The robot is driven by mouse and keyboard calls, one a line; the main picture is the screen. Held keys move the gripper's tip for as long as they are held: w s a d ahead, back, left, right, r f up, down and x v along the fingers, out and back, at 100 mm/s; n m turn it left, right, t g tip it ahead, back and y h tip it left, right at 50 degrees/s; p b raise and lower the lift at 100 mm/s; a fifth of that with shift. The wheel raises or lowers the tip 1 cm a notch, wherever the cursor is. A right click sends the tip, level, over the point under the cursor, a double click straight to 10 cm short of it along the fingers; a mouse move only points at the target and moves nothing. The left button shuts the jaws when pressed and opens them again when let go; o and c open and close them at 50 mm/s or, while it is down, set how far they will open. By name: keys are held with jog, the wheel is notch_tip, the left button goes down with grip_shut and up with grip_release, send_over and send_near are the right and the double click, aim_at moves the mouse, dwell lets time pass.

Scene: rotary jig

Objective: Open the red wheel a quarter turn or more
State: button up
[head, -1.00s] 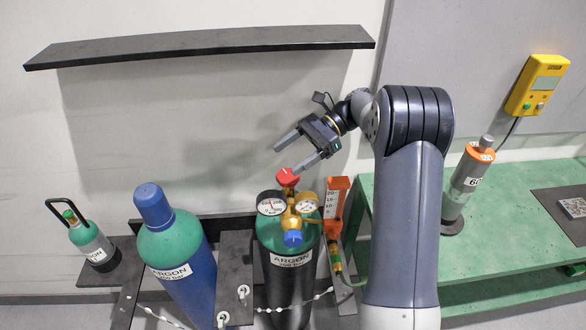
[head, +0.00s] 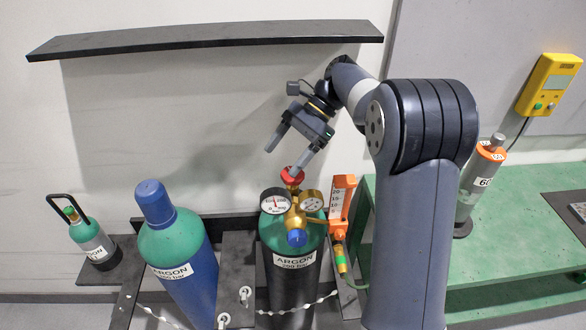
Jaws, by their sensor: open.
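The red wheel (head: 292,176) sits at the top of the black and green argon cylinder (head: 285,262), behind two round gauges and a brass regulator with a blue knob (head: 297,238). My gripper (head: 283,162) points down just above the wheel and is open, with nothing between its fingers. One fingertip is to the left of the wheel and the other appears close to its top right. I cannot tell whether a finger touches the wheel.
An orange flowmeter (head: 339,206) stands right of the gauges. A blue capped argon cylinder (head: 180,252) is at the left, with a small green cylinder (head: 93,240) farther left. A black shelf (head: 205,42) hangs above. A green bench (head: 500,250) is at the right.

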notch_tip(320, 180, up, 3)
jog(key=s+n+t+h+b, duration=0.3)
jog(key=n+t+h+b, duration=0.3)
jog(key=n+t+h, duration=0.25)
jog(key=shift+h, duration=0.35)
jog(key=x, duration=1)
jog(key=shift+w+d+f, duration=0.2)
jog(key=shift+w+f, duration=0.05)
jog(key=shift+w, duration=0.15)
jog(key=shift+c, duration=0.5)
jog(key=c, duration=0.9)
jog(key=shift+o, duration=0.2)
